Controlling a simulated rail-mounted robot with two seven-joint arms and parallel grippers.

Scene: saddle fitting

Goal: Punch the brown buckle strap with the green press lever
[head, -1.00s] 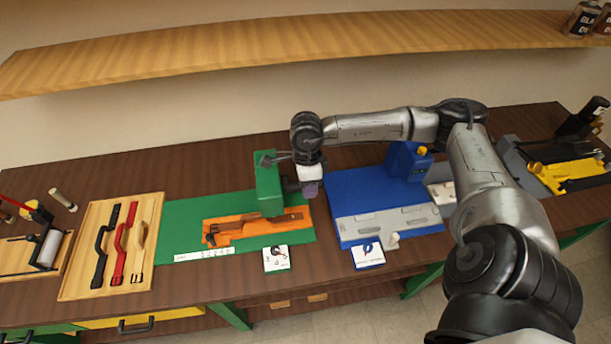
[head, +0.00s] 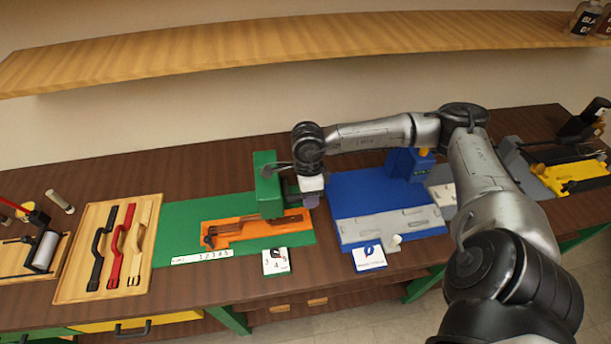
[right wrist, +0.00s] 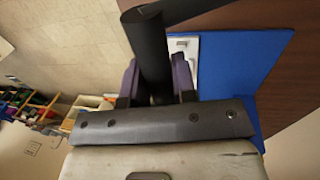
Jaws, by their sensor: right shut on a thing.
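The green press (head: 267,185) stands on a green mat (head: 180,232). Below its head, an orange fixture (head: 222,240) holds a strap (head: 245,229) that looks dark brown; the press head hides part of it. My right gripper (head: 314,202) is just right of the press, low beside its head. In the right wrist view its purple fingers (right wrist: 157,82) are shut on a black round bar, the press lever's handle (right wrist: 150,45). Most of the lever is hidden by the gripper in the head view. My left gripper is not in view.
A wooden tray (head: 72,290) with black, red and tan straps lies at left. A blue station (head: 350,190) stands close to the right of my gripper. Small cards (head: 276,262) stand along the front. A wooden shelf (head: 300,40) runs above the back.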

